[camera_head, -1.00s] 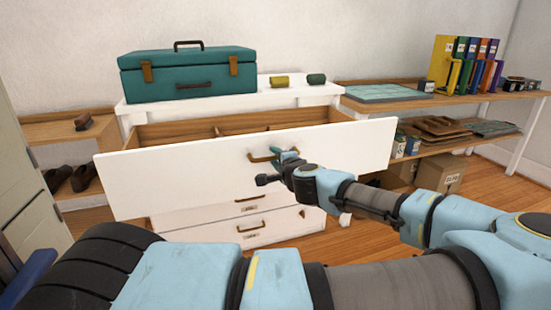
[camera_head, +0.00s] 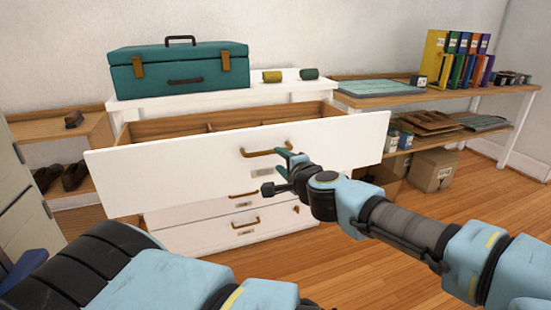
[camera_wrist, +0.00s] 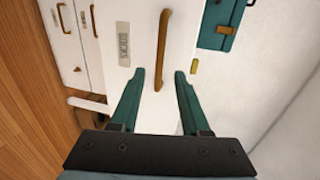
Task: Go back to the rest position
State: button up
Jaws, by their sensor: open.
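My gripper (camera_head: 284,160) is in front of the white dresser's open top drawer (camera_head: 200,170), just right of its brass handle (camera_head: 266,152).
A teal case (camera_head: 180,72) and two small rolls (camera_head: 272,76) sit on the dresser top. A wooden shelf unit (camera_head: 400,98) with binders and boxes stands right, a shoe rack (camera_head: 60,130) left. Wooden floor (camera_head: 400,270) is free at right front.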

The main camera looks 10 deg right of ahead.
jog(key=shift+s+r, duration=0.1)
jog(key=shift+s, duration=0.4)
jog(key=w+a+f+n+g+y+p, duration=0.15)
jog(key=a+f+n+g+y, duration=0.35)
jog(key=a, duration=0.6)
jog(key=s+a+f+n+g+h+p, duration=0.2)
jog(key=s+a+f+n+g+p, duration=0.2)
jog(key=s+a+f+g, duration=0.3)
jog(key=s+a+r+n+g+h+p, duration=0.1)
jog(key=a+r+n+h+p, duration=0.1)
jog(key=r, duration=0.9)
jog(key=a+r+n+h+p, duration=0.2)
jog(key=r+n+h+p, duration=0.1)
jog(key=r, duration=0.8)
jog(key=shift+s+a+n+g+p, duration=0.25)
jog(key=shift+s+n+g+p, duration=0.2)
jog(key=shift+n, duration=0.25)
jog(key=shift+w, duration=0.15)
